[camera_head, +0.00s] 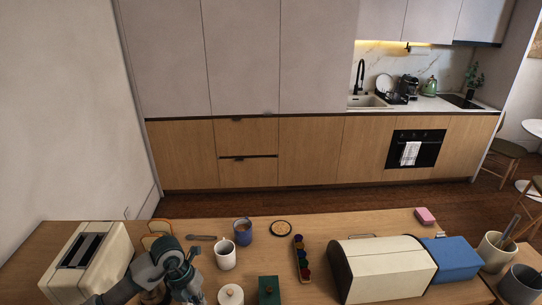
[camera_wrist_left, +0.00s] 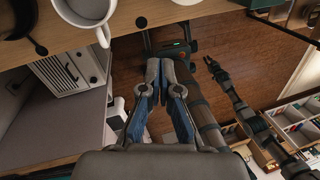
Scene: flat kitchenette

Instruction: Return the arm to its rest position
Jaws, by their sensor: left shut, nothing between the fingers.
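My left arm (camera_head: 150,272) comes in at the bottom left of the head view, bent above the near part of the table, between the toaster and the white mug. Its fingers are hard to make out there. In the left wrist view my left gripper (camera_wrist_left: 160,68) is shut, its two blue-padded fingers meeting at the tips with nothing between them. The wrist view looks past the table edge towards the wooden floor. A dark jointed arm, which looks like my right one, reaches in at the right of that view, with its gripper (camera_wrist_left: 212,66) small and unclear.
A cream toaster (camera_head: 128,248) stands at the left. A white mug (camera_head: 226,258), a blue mug (camera_head: 243,236) and a green box (camera_head: 269,291) stand near my left arm. A cream bread box (camera_head: 385,270) and blue box (camera_head: 455,258) are further right. The wrist view shows a mug (camera_wrist_left: 82,25) close by.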

